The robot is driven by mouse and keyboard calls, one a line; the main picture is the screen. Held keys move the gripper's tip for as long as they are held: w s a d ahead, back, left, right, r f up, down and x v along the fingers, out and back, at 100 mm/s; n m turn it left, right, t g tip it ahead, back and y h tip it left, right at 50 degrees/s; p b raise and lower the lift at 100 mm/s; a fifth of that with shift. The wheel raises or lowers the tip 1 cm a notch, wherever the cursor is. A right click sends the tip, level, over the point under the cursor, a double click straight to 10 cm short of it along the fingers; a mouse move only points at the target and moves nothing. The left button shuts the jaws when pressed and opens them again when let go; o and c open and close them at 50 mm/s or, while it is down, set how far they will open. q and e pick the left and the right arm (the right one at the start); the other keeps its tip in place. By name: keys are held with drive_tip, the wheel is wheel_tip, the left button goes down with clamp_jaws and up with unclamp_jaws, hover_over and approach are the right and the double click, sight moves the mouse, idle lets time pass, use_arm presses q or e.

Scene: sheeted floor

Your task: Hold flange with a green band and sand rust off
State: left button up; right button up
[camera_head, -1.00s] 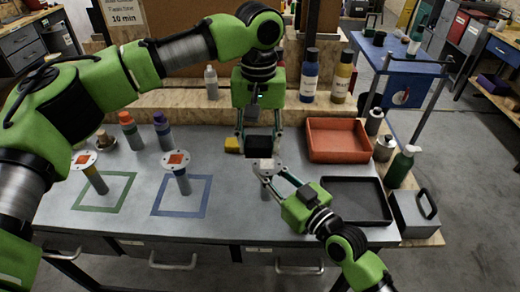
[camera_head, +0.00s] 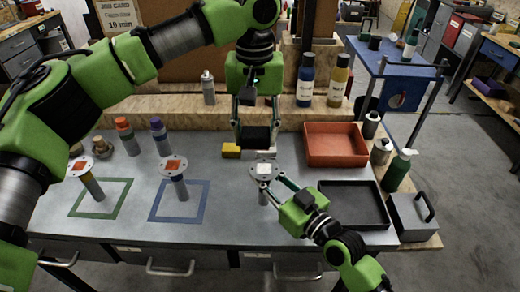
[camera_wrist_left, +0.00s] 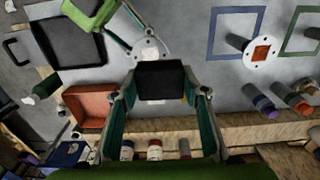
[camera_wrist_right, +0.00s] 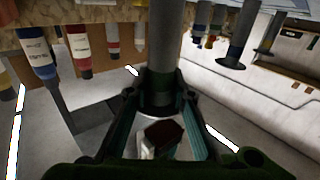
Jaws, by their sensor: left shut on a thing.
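A flange (camera_head: 264,170) with a pale square on its round plate stands upright on a grey pipe near the bench middle. My right gripper (camera_head: 266,188) is closed around its pipe; the pipe shows between the fingers in the right wrist view (camera_wrist_right: 162,70).
A yellow block (camera_head: 231,151) lies behind the held flange. A red tray (camera_head: 335,156) and black tray (camera_head: 353,222) are on the right. A green bottle (camera_head: 398,170) and grey box (camera_head: 414,215) stand beyond them. Orange-capped (camera_head: 127,137) and purple-capped (camera_head: 160,136) bottles stand at back left.

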drive_tip(key=o, duration=0.4)
drive_tip(key=shift+c, duration=0.2)
drive_tip(key=shift+s+d+f, duration=0.1)
drive_tip(key=shift+s+d, duration=0.15)
drive_tip(key=shift+s, duration=0.05)
drive_tip(key=v, duration=1.1)
